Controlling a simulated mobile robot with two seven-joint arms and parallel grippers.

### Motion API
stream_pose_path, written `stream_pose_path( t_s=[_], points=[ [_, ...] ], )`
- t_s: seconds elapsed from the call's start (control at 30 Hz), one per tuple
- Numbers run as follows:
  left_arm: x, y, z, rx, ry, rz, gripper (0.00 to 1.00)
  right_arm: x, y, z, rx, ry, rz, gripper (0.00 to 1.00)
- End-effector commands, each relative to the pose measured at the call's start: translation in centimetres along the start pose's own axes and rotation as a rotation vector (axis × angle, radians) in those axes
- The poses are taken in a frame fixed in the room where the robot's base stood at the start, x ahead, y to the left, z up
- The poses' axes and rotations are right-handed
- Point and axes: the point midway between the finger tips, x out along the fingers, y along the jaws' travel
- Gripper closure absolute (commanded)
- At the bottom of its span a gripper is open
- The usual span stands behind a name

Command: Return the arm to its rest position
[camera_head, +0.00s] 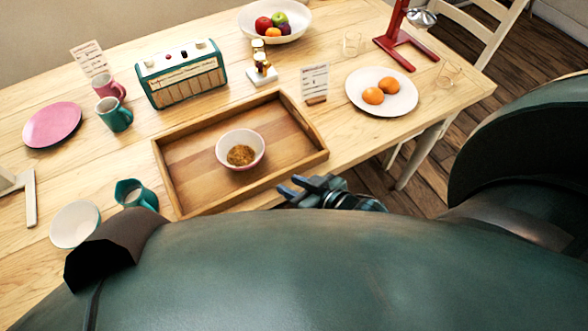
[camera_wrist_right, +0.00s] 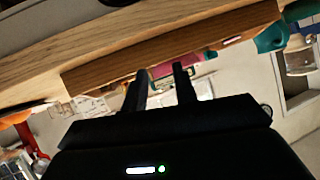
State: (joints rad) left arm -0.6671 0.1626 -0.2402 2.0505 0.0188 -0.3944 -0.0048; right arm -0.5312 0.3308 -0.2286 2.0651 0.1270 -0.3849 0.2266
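My right gripper (camera_head: 288,188) is just off the front edge of the table, beside the front right side of the wooden tray (camera_head: 318,152). Its two fingers are apart with nothing between them, as the right wrist view (camera_wrist_right: 160,85) also shows. A white bowl (camera_head: 222,152) with brown grainy food stands in the tray, clear of the gripper. My own green body and arm parts fill the bottom of the head view and hide the near table edge. My left gripper does not show.
A teal jug (camera_head: 134,196) and a pale bowl (camera_head: 75,224) stand left of the tray. A plate with oranges (camera_head: 381,92), a red stand (camera_head: 394,40), a small card (camera_head: 315,84) and a teal radio (camera_head: 181,76) stand farther back. Floor shows right of the table.

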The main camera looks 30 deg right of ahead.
Motion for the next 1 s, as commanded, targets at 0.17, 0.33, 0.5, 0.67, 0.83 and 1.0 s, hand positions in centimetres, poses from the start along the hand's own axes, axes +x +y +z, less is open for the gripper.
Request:
stream_pose_path(
  t_s=[0.17,0.33,0.5,0.67,0.83,1.0],
  points=[
    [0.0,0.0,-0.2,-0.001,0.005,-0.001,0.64,-1.7,-3.1,5.0,-0.104,-0.087,0.031,0.72],
    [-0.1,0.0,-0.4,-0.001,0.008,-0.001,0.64,-1.9,-3.5,5.6,-0.135,-0.101,0.035,0.72],
    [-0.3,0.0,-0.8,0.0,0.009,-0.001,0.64,-2.0,-3.5,5.4,-0.132,-0.103,0.036,0.72],
    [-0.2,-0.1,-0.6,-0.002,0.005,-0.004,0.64,-2.0,-3.3,5.5,-0.13,-0.108,0.04,0.72],
    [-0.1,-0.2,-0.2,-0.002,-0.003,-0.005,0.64,-2.0,-3.3,5.5,-0.129,-0.108,0.039,0.72],
    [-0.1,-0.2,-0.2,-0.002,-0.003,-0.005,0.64,-2.0,-3.3,5.5,-0.128,-0.108,0.039,0.72]
  ],
)
